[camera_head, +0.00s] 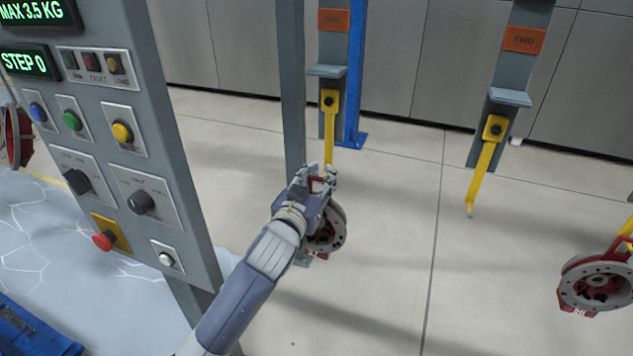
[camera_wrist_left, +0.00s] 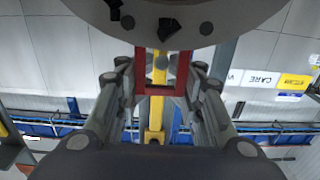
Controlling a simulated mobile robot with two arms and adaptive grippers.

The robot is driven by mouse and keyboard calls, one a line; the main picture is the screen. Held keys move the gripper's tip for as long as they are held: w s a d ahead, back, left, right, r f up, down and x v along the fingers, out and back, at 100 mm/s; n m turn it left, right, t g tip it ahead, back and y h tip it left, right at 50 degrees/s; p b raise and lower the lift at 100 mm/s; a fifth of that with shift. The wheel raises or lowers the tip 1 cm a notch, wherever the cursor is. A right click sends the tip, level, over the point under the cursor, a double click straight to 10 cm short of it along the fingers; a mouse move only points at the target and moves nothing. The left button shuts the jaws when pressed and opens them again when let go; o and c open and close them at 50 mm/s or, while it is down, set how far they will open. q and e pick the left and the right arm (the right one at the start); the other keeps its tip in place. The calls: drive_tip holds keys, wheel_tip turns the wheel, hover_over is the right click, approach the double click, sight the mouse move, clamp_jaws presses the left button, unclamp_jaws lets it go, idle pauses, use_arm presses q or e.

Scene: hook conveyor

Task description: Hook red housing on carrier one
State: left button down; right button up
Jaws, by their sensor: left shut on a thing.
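The red housing (camera_head: 328,232), with a grey round flange, is held at its red loop handle by my left gripper (camera_head: 318,180), which is shut on it. In the left wrist view the red handle (camera_wrist_left: 140,72) lies between the fingers, with the grey flange (camera_wrist_left: 235,12) at the top edge. Carrier one (camera_head: 333,48) has an orange plate and a yellow hook (camera_head: 328,145) that runs down to the gripper. In the left wrist view the yellow hook (camera_wrist_left: 156,118) lines up with the handle's opening. Whether hook and handle touch is hidden. My right gripper is out of view.
Carrier two (camera_head: 518,70) hangs at the right with an empty yellow hook (camera_head: 482,170). Another red housing (camera_head: 597,285) hangs at the right edge. A grey control panel (camera_head: 125,130) on a post stands left, close to my left arm. The floor between the carriers is clear.

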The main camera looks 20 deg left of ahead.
sight(328, 162)
use_arm(q)
drive_tip(key=shift+w+r+b, duration=0.3)
drive_tip(key=shift+w, duration=0.55)
drive_tip(key=shift+w+d+b, duration=0.1)
drive_tip(key=shift+w+b, duration=0.3)
drive_tip(key=shift+w, duration=0.6)
drive_tip(key=shift+w+f+b, duration=0.2)
drive_tip(key=shift+f+b, duration=0.05)
drive_tip(key=shift+b, duration=0.05)
drive_tip(key=shift+f, duration=0.45)
